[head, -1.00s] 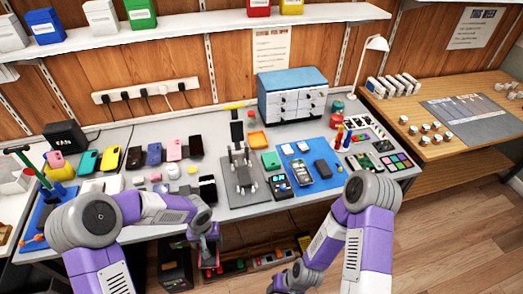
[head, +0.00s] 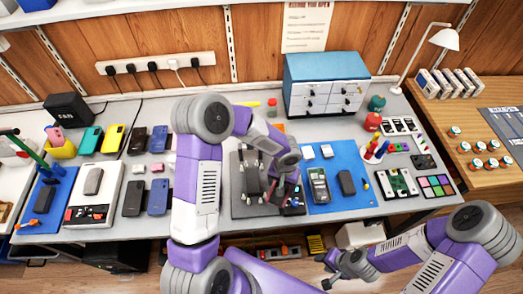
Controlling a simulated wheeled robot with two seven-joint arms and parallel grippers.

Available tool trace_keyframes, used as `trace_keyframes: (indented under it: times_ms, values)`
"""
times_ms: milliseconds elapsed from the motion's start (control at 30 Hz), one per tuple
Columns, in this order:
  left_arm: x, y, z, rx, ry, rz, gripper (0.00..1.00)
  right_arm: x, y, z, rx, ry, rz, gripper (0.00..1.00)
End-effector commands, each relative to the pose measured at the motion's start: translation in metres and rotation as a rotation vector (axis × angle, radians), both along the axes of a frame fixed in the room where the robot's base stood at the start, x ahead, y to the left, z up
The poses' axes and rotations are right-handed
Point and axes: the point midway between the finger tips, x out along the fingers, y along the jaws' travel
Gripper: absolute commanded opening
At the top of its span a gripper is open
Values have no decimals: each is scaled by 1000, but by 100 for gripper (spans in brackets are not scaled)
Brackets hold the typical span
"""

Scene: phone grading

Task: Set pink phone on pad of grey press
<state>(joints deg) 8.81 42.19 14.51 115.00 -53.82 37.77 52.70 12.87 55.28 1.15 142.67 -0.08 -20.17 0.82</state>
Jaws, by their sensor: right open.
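A pink phone (head: 55,136) stands in a yellow holder at the left of the bench. The flat pink phone in the phone row is hidden behind my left arm. The grey press (head: 251,184) stands on a dark grey mat at mid-bench, partly covered by my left forearm and wrist. My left gripper (head: 283,190) hangs at the press's right side; its fingers are too small and dark to read. My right gripper (head: 332,277) is open and empty, low in front of the bench, away from the press and phones.
A blue mat (head: 338,197) with a meter and a dark phone lies right of the press. A blue-topped drawer cabinet (head: 325,84) stands behind. Dark phones (head: 133,198) lie left of my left arm. A white lamp (head: 442,38) stands at the back right.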

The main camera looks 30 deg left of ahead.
Motion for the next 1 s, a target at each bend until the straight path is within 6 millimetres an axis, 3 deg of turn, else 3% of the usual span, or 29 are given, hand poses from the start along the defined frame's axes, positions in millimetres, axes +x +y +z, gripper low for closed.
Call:
trace_keyframes:
  times_ms: [200, 367, 667, 1000]
  values:
    - [3, 77, 36, 1, -1, 322, 39, 0, 0, 30, 0, 1, 0, 43]
    - [0, 110, 47, 3, -2, 469, 39, 0, 0, 38, 0, 1, 0, 43]
    - [-2, 117, 35, 4, 1, 498, 39, 0, 0, 30, 0, 0, -1, 43]
    - [-2, 116, 4, 4, 0, 495, 39, 0, 0, 9, 0, 0, -1, 43]
